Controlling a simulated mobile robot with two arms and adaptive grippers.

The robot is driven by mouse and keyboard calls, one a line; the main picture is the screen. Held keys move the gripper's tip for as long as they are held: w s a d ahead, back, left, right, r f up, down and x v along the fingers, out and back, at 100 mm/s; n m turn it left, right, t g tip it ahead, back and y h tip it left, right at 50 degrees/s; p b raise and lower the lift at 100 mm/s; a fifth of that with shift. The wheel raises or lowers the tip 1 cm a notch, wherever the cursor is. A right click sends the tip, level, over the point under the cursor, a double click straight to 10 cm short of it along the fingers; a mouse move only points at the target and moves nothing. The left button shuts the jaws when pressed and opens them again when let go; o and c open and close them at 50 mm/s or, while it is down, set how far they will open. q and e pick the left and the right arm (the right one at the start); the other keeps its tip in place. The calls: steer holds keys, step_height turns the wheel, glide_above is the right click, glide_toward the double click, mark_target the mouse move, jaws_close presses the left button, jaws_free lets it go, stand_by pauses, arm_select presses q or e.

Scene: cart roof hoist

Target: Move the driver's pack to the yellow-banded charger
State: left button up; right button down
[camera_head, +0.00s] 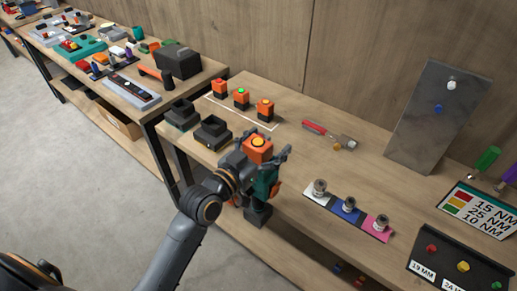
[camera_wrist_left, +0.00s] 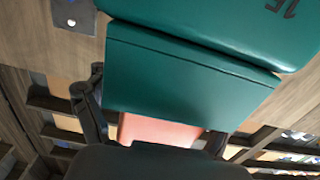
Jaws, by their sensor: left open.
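The teal driver (camera_head: 265,182) stands upside down at the front edge of the bench, with a black part (camera_head: 258,214) at its lower end. Its orange pack (camera_head: 257,150), with a yellow-orange button, is on top. My left gripper (camera_head: 264,165) is open around the driver and pack. In the left wrist view, the teal body (camera_wrist_left: 185,75) fills the middle, and a pale orange surface (camera_wrist_left: 155,130) shows between the fingers. My right gripper is out of view.
A socket strip (camera_head: 347,212) lies to the right. A grey panel (camera_head: 436,117) leans at the back. A second bench (camera_head: 75,60) stands at left.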

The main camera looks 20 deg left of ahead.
arm_select(q)
steer(key=shift+w, duration=0.2)
steer(key=shift+s, duration=0.1)
steer(key=c, duration=1.6)
jaws_close()
